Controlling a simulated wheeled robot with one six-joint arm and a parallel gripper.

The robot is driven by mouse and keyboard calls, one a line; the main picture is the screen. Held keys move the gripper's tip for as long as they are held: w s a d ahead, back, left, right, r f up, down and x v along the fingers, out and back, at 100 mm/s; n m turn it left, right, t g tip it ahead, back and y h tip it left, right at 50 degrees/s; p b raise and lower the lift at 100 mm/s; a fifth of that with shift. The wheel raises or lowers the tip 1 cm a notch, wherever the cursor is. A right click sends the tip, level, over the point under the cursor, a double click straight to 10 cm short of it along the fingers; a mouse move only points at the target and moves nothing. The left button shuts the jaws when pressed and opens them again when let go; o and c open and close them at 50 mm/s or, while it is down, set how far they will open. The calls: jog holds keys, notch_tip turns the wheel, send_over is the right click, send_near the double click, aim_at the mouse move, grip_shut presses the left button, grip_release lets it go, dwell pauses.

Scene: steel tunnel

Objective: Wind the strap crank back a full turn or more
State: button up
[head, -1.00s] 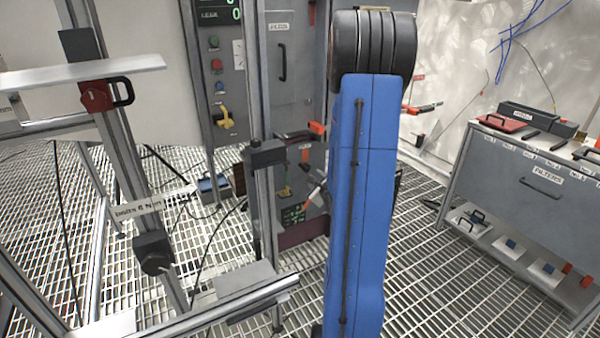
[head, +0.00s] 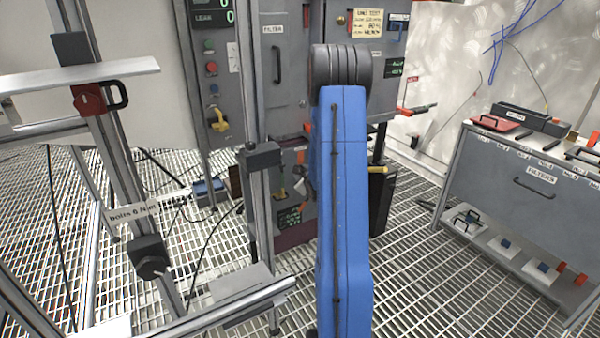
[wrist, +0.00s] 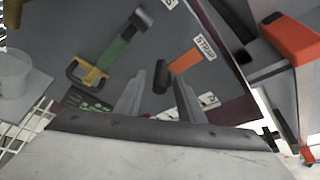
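The strap crank (wrist: 185,62) shows in the wrist view as an orange arm with a black knob (wrist: 161,78) at its left end. A white label reading STRAP (wrist: 205,48) sits above it on the dark grey panel. My gripper (wrist: 159,92) is open, its two fingers pointing at the panel. The knob appears between the fingertips, but I cannot tell how deep it sits, and no grip on it shows. In the head view my blue arm hides the gripper and I cannot make out the crank.
In the wrist view a green-and-yellow handle (wrist: 108,60) is left of the crank, and a large orange block (wrist: 290,38) is close on the right.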

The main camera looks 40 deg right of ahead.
jog(key=shift+x, duration=1.25)
grip_shut()
jog(key=shift+a+f, duration=0.1)
